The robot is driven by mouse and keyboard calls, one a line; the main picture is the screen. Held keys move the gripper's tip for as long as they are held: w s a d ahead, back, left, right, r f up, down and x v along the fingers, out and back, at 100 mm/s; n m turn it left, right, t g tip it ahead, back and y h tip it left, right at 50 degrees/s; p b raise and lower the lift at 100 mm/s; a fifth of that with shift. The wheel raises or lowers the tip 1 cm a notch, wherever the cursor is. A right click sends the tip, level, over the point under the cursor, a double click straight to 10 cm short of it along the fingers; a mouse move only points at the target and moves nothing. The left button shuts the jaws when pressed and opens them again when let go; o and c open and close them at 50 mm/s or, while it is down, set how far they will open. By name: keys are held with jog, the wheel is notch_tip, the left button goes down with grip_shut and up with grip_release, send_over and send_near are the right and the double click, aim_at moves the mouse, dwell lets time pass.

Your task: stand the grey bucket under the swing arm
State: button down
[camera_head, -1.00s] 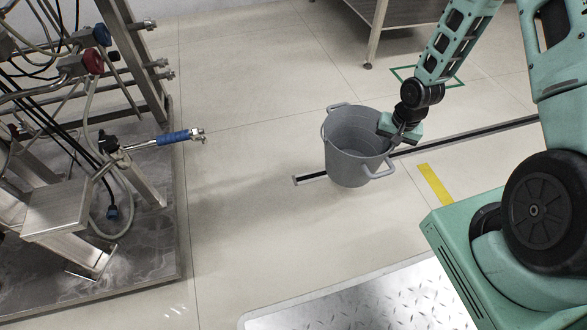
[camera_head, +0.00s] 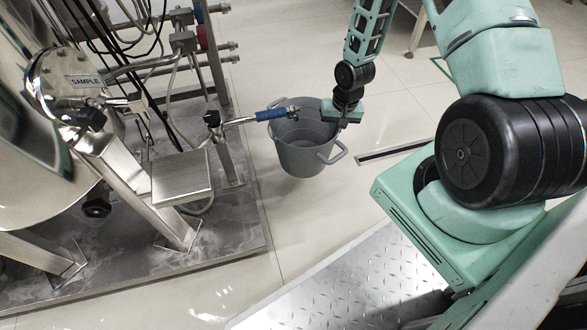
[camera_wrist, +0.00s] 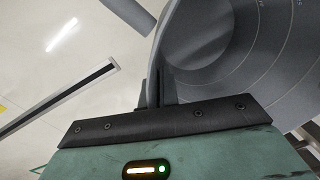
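The grey bucket (camera_head: 300,158) hangs upright or nearly so from my gripper (camera_head: 343,117) at the right side of its rim. The wrist view shows the bucket's inside (camera_wrist: 240,55), with the wall between the fingers (camera_wrist: 160,92). I cannot tell the height gap between tip and rim, or whether the bucket's base touches the floor.
The steel skid (camera_head: 210,240) with pipes, hoses and a vessel fills the left. A dark floor slot (camera_head: 395,151) lies right of the bucket. Pale floor is open behind the bucket.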

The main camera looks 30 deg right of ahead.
notch_tip(320, 180, down, 10)
jog(key=b, duration=0.5)
jog(key=shift+r+b, duration=0.15)
jog(key=shift+b, duration=0.25)
jog(key=c, duration=2.1)
grip_release()
jog(key=o, duration=0.4)
